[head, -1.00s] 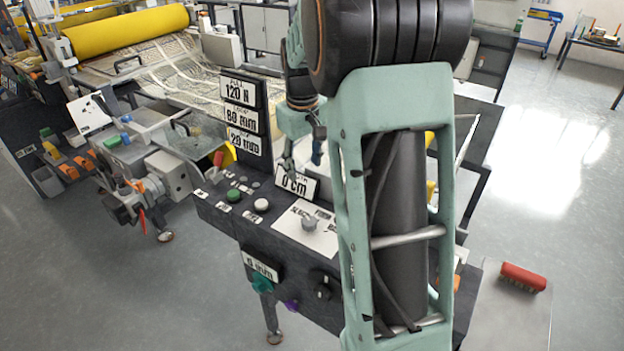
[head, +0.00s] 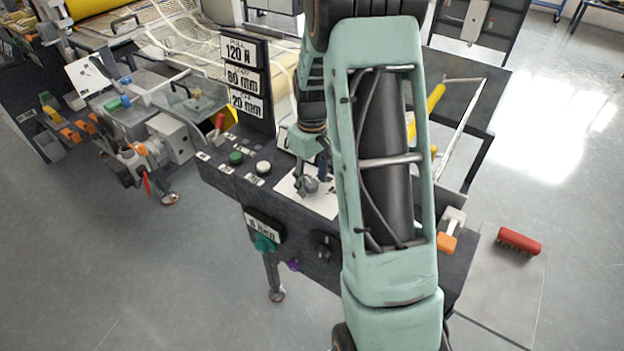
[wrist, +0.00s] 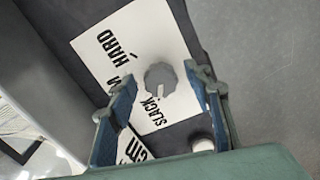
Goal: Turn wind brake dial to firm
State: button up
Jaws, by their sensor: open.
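The wind brake dial is a grey lobed knob (wrist: 162,78) on a white label plate (wrist: 112,45) on the dark console. In the wrist view, HARD and SLACK are readable, and the end of another word, "M", shows beside the left finger. The dial's white mark points toward SLACK. My gripper (wrist: 161,75) is open, with its blue-lined fingertips on either side of the dial. I cannot tell whether they touch it. In the head view, my gripper (head: 307,183) is down at the label plate (head: 322,203) and partly covers the dial.
A white button (head: 263,168) and a green button (head: 236,158) stand left of the plate. Teal (head: 264,243), purple (head: 293,265) and black (head: 325,247) knobs are on the front face. An upright display panel (head: 243,80) rises behind. A red brush (head: 518,241) lies at the right.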

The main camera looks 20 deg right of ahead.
jog(key=c, duration=1.1)
jog(key=shift+c, duration=0.2)
jog(key=shift+m, duration=0.4)
jog(key=m+b, duration=0.1)
jog(key=m, duration=0.4)
jog(key=shift+a+m, duration=0.15)
jog(key=shift+m, duration=0.15)
jog(key=m, duration=0.5)
jog(key=shift+w, duration=0.1)
jog(key=shift+m, duration=0.3)
jog(key=o, duration=1.1)
jog(key=shift+a, duration=0.1)
